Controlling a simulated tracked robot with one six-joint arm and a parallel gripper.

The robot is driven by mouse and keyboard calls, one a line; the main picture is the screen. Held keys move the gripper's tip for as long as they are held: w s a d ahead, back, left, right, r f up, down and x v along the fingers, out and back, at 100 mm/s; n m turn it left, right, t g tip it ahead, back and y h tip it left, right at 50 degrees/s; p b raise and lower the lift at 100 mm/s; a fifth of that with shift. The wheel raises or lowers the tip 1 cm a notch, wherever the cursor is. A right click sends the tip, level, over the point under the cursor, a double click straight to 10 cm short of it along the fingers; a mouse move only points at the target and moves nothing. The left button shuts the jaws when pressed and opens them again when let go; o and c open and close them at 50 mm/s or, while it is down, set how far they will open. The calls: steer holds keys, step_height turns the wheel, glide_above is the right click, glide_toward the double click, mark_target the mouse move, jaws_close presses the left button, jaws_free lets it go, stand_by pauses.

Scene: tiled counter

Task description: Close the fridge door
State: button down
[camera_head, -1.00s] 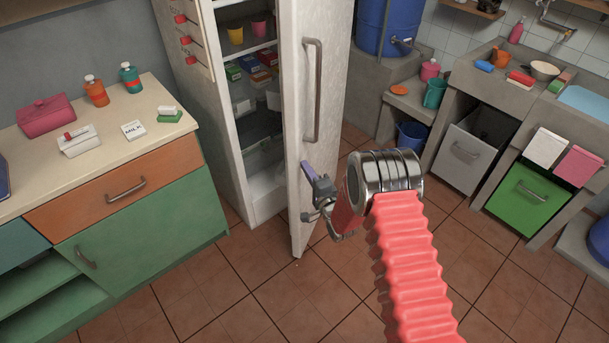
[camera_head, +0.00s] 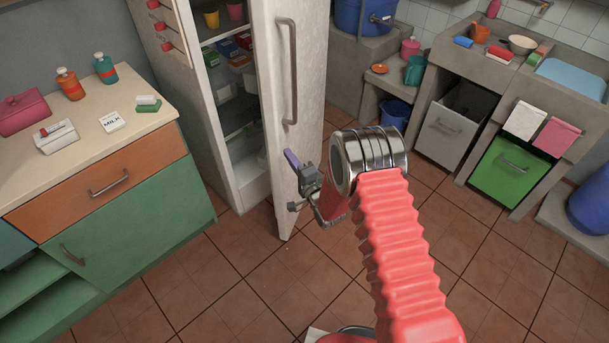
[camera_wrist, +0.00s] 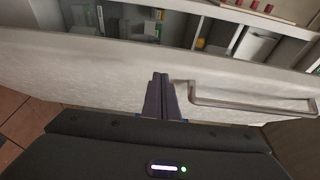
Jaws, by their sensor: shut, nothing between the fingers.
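The white fridge door (camera_head: 304,90) stands partly open in the head view, swung out from the fridge body (camera_head: 168,72). Its long metal handle (camera_head: 289,72) is on the upper part of its outer face. My gripper (camera_head: 291,158) is shut and empty beside the door's outer face, below the handle. In the wrist view the shut fingers (camera_wrist: 161,82) point at the door (camera_wrist: 90,75), with the handle (camera_wrist: 250,98) to their right. I cannot tell whether the fingertips touch the door. The gap between door and body is narrower at this moment.
Shelves inside the fridge hold cups and boxes. A sink counter (camera_head: 480,65) with a green bin (camera_head: 507,172) is at the right. Tiled floor (camera_head: 250,290) in front is clear.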

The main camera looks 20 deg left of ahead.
steer(key=v, duration=1.1)
steer(key=shift+d, duration=0.15)
steer(key=shift+r, duration=0.1)
